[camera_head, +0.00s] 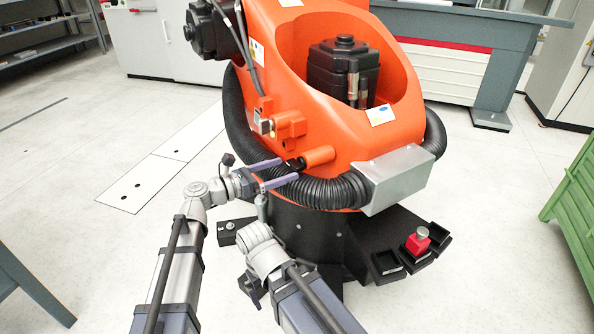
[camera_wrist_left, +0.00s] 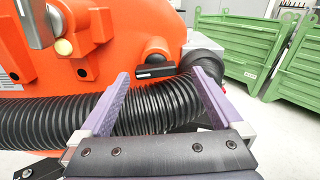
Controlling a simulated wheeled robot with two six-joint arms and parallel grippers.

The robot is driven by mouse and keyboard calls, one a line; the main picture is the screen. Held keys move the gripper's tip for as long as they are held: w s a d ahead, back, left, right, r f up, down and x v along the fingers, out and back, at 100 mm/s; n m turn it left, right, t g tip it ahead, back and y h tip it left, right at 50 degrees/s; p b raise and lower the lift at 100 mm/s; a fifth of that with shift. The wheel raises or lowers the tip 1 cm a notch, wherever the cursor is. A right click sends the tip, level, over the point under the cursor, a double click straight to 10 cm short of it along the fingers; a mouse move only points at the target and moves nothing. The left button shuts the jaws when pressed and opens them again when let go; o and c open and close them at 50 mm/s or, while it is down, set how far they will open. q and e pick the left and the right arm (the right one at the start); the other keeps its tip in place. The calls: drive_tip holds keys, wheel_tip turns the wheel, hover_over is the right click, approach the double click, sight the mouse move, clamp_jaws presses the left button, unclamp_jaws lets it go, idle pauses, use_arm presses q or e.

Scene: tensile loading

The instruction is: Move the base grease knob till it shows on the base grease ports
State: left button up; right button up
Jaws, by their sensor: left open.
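A black knob (camera_head: 297,164) sits at the end of a short orange cylinder on the big orange robot arm base. I take it to be the base grease knob. The knob shows in the left wrist view (camera_wrist_left: 155,70) as a flat black bar under the cylinder's round end. My left gripper (camera_head: 290,168) is open, its two purple fingers pointing at the knob, one to each side in the left wrist view (camera_wrist_left: 160,78). They look apart from it. I cannot make out the base grease ports. My right arm's wrist (camera_head: 262,250) is low in front of the base; its fingers are not clear.
A thick black ribbed hose (camera_head: 325,190) runs just below the knob and behind my left fingers. A grey metal box (camera_head: 396,178) is on its right. Black trays (camera_head: 388,265) and a red knob (camera_head: 418,241) are at lower right. Green crates (camera_wrist_left: 250,50) stand beyond.

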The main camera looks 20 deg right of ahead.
sight(300, 163)
use_arm(q)
drive_tip(key=shift+w+n, duration=0.3)
use_arm(e)
drive_tip(key=shift+w+f, duration=0.15)
drive_tip(key=shift+f, duration=0.1)
use_arm(q)
drive_tip(key=shift+x, duration=3.9)
drive_tip(key=c, duration=1.3)
drive_tip(key=shift+s+m, duration=0.2)
drive_tip(key=shift+m, duration=3.2)
